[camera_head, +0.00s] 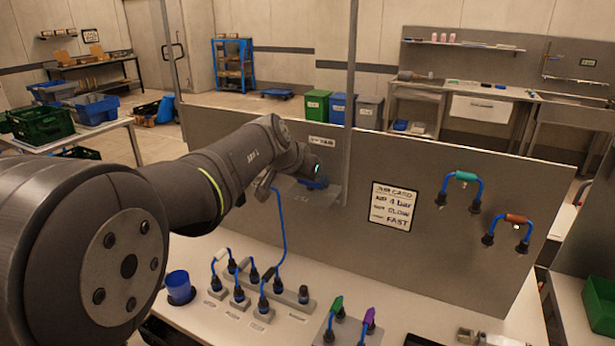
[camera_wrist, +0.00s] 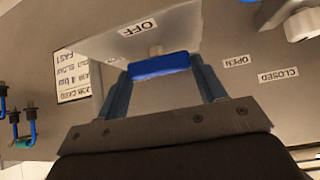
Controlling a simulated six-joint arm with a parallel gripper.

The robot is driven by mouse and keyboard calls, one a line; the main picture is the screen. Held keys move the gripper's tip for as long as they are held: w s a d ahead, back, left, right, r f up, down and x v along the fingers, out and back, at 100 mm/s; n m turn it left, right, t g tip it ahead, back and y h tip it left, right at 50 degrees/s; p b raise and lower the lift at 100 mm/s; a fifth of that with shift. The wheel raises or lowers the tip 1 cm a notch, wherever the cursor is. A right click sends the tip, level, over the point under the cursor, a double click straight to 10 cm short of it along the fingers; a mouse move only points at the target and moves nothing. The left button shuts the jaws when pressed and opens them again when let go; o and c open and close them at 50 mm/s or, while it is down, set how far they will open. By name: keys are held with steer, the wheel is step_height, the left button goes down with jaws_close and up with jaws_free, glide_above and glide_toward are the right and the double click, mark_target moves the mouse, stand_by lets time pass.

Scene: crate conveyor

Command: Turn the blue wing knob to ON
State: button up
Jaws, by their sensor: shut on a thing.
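The blue wing knob (camera_wrist: 160,65) sits on a grey plate on the upright panel. In the wrist view it lies between the two fingers of my gripper (camera_wrist: 159,72), which are shut on it. Its wing runs nearly level across that picture. An OFF label (camera_wrist: 138,28) is on the plate just above the knob there, upside down. I see no ON label. In the head view my gripper (camera_head: 308,180) is at the panel's left-middle part, with blue showing at its end; my wrist hides most of the knob.
OPEN (camera_wrist: 236,62) and CLOSED (camera_wrist: 279,75) labels and a white fitting (camera_wrist: 302,24) are right of the knob in the wrist view. A text card (camera_head: 394,206) hangs on the panel. Blue hoses with plugs (camera_head: 240,294) and a blue cup (camera_head: 179,286) stand on the bench below.

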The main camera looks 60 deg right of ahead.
steer(key=shift+n+t, duration=0.5)
steer(key=shift+n, duration=0.1)
steer(key=o, duration=1)
steer(key=v, duration=1.7)
steer(key=shift+a+r, duration=0.15)
steer(key=shift+a, duration=0.05)
steer(key=x, duration=1.7)
steer(key=shift+d, duration=0.2)
